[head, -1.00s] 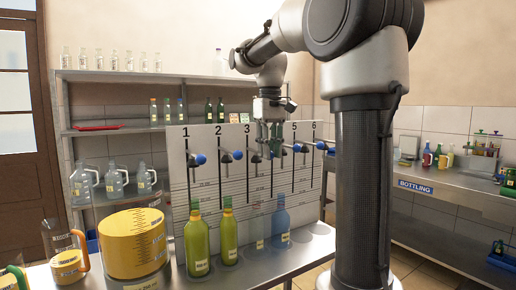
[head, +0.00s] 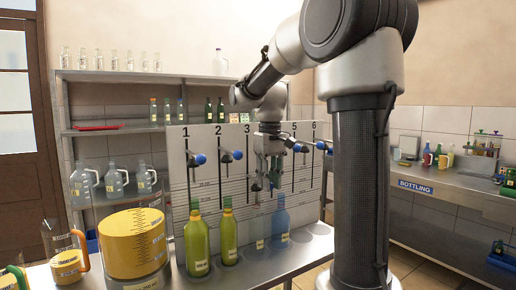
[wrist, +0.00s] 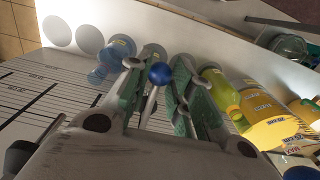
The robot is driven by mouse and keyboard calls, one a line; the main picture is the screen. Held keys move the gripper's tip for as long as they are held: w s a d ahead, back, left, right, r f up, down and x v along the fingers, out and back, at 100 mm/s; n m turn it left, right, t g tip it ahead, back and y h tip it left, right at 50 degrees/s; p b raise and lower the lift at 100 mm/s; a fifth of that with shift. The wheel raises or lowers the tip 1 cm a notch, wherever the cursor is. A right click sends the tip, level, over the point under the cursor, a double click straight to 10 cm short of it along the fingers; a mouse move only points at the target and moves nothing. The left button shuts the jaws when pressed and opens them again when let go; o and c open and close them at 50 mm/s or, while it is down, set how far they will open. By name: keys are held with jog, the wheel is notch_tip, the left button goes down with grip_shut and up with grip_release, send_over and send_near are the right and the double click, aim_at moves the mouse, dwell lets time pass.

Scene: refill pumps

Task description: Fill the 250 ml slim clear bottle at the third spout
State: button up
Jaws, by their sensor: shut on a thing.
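The slim clear bottle (head: 256,236) stands upright in the third place, below the third spout, between a green bottle and a blue one. It also shows in the wrist view (wrist: 152,51), partly behind my fingers. Its fill level cannot be made out. My gripper (head: 267,182) is in front of the pump panel (head: 180,150), above the clear bottle. In the wrist view my gripper (wrist: 158,95) is shut on the third pump's lever, with its blue knob (wrist: 160,73) showing between the green-padded fingers. The spout itself is hidden by my gripper.
Green bottles (head: 197,245) stand in the first two places and a blue bottle (head: 281,222) in the fourth. A yellow measuring vessel (head: 132,243) and jugs stand at left. The places at the right are empty.

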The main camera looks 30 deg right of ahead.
jog(key=shift+f, duration=0.6)
dwell(0.3)
dwell(3.2)
notch_tip(320, 180, up, 11)
jog(key=shift+r, duration=0.2)
jog(key=o, duration=0.9)
